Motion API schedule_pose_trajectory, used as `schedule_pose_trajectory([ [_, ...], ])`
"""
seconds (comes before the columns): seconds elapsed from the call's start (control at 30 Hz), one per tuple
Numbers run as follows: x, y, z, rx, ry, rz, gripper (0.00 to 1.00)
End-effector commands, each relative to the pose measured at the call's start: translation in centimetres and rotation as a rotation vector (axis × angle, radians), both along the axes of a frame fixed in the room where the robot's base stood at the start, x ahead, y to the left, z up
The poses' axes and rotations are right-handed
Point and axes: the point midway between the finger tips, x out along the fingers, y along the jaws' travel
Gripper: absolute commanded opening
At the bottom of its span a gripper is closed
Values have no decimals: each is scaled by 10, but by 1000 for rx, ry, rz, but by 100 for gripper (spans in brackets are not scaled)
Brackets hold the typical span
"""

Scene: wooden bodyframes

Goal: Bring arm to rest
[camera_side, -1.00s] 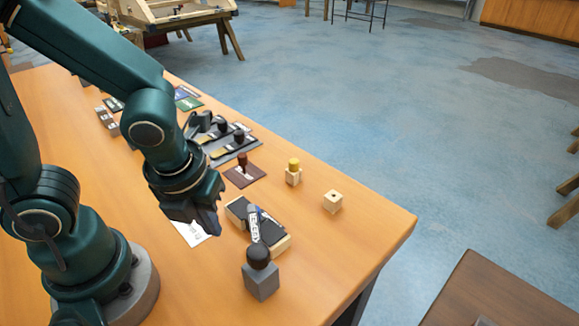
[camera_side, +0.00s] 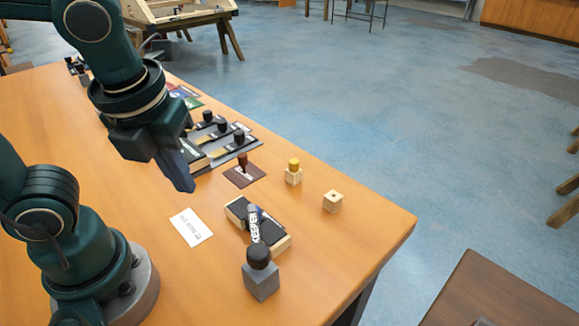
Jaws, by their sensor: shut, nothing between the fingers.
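My gripper (camera_side: 182,172) hangs above the middle of the wooden table (camera_side: 330,240), shut and empty, its fingers pointing down. It is up and left of the dark brown card (camera_side: 244,172) and partly hides the tray of black-knobbed stamps (camera_side: 224,138). A white card (camera_side: 191,227) lies flat on the table below it, in full view. A black-topped pad with a wooden body (camera_side: 277,240) carries a labelled tube (camera_side: 254,224). None of these touches my gripper.
A grey block with a black ball knob (camera_side: 260,272) stands near the front. A yellow-topped wooden block (camera_side: 293,172) and a small wooden cube with a hole (camera_side: 332,201) stand to the right. The table's right corner is clear.

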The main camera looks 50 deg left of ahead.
Motion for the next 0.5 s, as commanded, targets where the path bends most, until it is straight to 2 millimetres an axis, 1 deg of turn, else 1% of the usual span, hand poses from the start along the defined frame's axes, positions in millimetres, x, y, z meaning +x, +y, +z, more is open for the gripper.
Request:
schedule_pose_trajectory([
  [0.17,1,2,1,-2,-6,11,0],
  [0.27,-1,7,4,-20,-42,70,0],
  [0.37,-2,9,5,-96,-106,290,0],
  [0.5,-2,9,5,-237,-193,678,0],
])
